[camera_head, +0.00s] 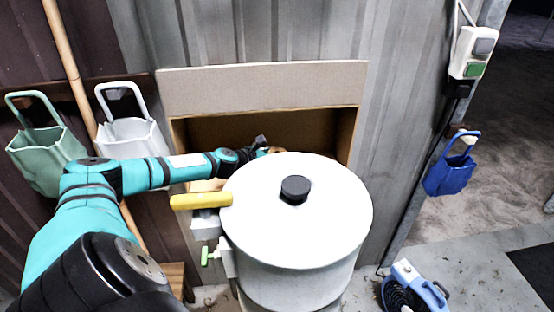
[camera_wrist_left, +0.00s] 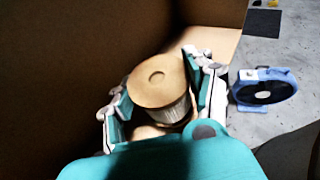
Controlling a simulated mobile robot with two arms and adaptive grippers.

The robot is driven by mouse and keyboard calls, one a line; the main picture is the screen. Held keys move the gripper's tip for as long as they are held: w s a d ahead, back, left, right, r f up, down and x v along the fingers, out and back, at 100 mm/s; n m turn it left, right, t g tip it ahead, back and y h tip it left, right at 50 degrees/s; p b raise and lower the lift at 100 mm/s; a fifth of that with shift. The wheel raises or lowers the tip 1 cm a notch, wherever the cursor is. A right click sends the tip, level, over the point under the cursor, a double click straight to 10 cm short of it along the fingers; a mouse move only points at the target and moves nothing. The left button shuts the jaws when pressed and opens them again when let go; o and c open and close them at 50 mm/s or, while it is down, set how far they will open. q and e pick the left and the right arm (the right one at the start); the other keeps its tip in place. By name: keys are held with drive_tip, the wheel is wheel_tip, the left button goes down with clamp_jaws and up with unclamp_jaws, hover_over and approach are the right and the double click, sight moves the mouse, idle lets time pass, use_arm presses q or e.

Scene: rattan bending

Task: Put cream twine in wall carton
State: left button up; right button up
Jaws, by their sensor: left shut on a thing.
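The cream twine (camera_wrist_left: 176,108) is a spool with a tan round end, seen in the left wrist view. My left gripper (camera_wrist_left: 165,95) is shut on it, with one finger on each side. The wall carton (camera_head: 205,128) is an open cardboard box against the metal wall in the head view, its flap raised at the back. My left gripper (camera_head: 264,150) reaches to the carton's opening, partly hidden behind the white drum's lid. Brown carton walls (camera_wrist_left: 70,60) surround the spool's left and far side in the wrist view. Whether the spool touches the carton floor I cannot tell.
The white lidded drum (camera_head: 300,240) with a black knob and yellow handle (camera_head: 200,201) stands in front of the carton. Green (camera_head: 45,155), white (camera_head: 130,138) and blue (camera_head: 450,172) holders hang nearby. A blue fan (camera_head: 412,290) sits on the floor at right.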

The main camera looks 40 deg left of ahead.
use_arm(q)
wheel_tip(320, 180, down, 3)
drive_tip(key=shift+r, duration=0.2)
drive_tip(key=shift+f, duration=0.1)
drive_tip(key=shift+s+f, duration=0.1)
drive_tip(key=shift+f, duration=0.05)
drive_tip(key=o, duration=1.2)
drive_tip(key=shift+r, duration=0.3)
